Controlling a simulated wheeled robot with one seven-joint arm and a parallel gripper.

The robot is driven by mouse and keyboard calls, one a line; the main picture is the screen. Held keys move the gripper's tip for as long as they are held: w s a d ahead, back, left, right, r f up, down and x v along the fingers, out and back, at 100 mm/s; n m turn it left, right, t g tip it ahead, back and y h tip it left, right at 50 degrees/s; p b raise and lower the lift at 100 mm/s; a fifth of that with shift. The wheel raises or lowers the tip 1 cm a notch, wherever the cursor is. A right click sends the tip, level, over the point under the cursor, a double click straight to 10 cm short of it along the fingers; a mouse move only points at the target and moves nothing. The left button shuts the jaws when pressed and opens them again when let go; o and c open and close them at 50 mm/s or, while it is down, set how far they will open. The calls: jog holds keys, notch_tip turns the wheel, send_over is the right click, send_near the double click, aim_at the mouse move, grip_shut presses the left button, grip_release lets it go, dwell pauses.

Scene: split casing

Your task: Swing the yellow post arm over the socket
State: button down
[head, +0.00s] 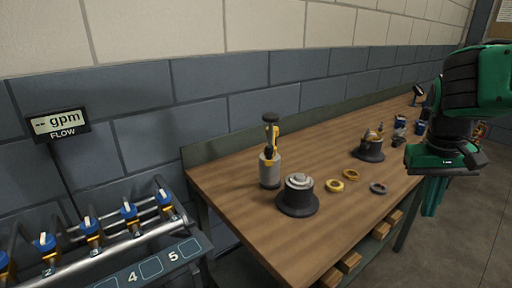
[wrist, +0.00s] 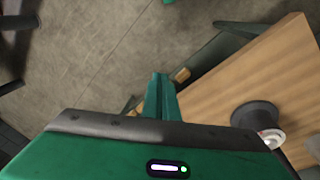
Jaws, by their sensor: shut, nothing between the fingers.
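The yellow post arm (head: 271,140) stands upright at the left end of the wooden bench, on a grey cylindrical post (head: 269,172) with a dark cap on top. In front of it, to the right, is a round dark flanged housing (head: 297,200) with a stepped silver top. It may be the socket, but I cannot tell for sure. My gripper (head: 434,196) hangs at the right, beyond the bench's front edge and far from the post. In the wrist view its green fingers (wrist: 160,95) are together and empty, over the floor.
The bench (head: 235,190) also bears yellow rings (head: 336,186), a grey ring (head: 378,188) and a second dark-based casing (head: 369,150). The wrist view shows a dark flanged part (wrist: 250,115) near the bench edge. A pipe rack with blue valves (head: 130,210) stands at left.

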jog(key=w+a+r+n+t+h, duration=0.1)
jog(key=w+a+r+n, duration=0.1)
jog(key=w+a+r, duration=0.45)
jog(key=w+a+r+n+t+h, duration=0.1)
jog(key=w+a+r, duration=0.2)
jog(key=w+a, duration=0.65)
jog(key=s+a+r+n+t, duration=0.1)
jog(key=s+a+r, duration=0.15)
jog(key=a, duration=0.75)
jog(key=s+a+r+n+t, duration=0.1)
jog(key=s+a+r+t, duration=0.15)
jog(key=a, duration=0.65)
jog(key=s+a+r+n, duration=0.1)
jog(key=s+a+r, duration=0.15)
jog(key=a, duration=0.75)
jog(key=w+d+f, duration=0.5)
jog(key=d+f, duration=0.2)
jog(key=f, duration=0.1)
jog(key=shift+w+d+f, duration=0.2)
jog(key=shift+w+f, duration=0.1)
jog(key=shift+f, duration=0.1)
